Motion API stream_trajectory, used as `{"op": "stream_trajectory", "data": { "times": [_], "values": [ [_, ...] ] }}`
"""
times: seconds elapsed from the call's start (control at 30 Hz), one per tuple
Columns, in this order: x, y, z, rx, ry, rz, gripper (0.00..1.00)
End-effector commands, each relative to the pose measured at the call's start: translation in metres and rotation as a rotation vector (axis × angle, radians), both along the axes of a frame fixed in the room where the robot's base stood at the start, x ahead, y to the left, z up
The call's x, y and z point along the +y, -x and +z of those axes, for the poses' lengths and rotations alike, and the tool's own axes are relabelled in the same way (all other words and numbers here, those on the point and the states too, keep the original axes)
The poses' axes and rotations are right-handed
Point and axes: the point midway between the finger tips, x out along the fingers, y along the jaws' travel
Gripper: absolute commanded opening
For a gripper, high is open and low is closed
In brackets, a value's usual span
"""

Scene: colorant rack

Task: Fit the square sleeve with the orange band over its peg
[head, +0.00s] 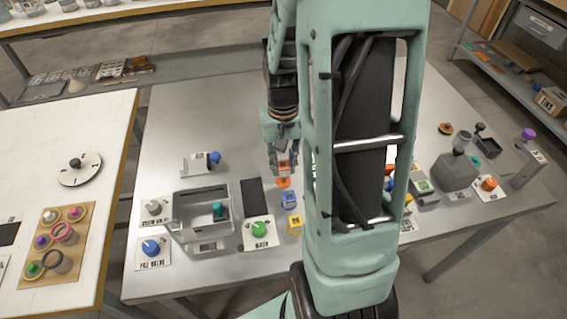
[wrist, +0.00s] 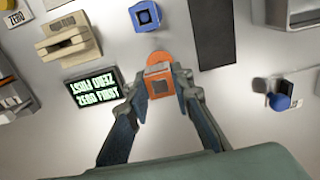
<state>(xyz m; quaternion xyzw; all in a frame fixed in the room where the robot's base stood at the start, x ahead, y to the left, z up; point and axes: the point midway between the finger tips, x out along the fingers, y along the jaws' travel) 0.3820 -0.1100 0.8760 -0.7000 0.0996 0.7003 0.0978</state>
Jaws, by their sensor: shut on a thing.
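The square sleeve with the orange band (wrist: 161,86) is between the fingertips of my gripper (wrist: 160,90), which is shut on it. In the head view the sleeve (head: 284,166) hangs below my gripper (head: 281,153). An orange base (head: 283,183) lies on the table just below the sleeve. In the wrist view this orange base (wrist: 157,57) shows behind the sleeve, sticking out past its upper edge. The peg itself is hidden, and I cannot tell whether the sleeve is around its tip.
A blue square piece (head: 289,201) and a yellow one (head: 295,221) stand nearer the front. A dark mat (head: 252,197) and a grey open box (head: 180,223) are to the left. A black display (wrist: 92,95) and a beige device (wrist: 68,38) are close by.

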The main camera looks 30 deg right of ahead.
Motion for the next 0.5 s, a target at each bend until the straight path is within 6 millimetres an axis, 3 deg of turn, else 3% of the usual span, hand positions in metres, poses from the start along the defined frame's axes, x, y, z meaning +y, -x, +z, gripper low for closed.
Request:
{"op": "stream_trajectory", "data": {
  "times": [0.5],
  "values": [
    [0.0, 0.0, -0.0087, 0.0, 0.0, 0.0, 0.08]
  ]
}}
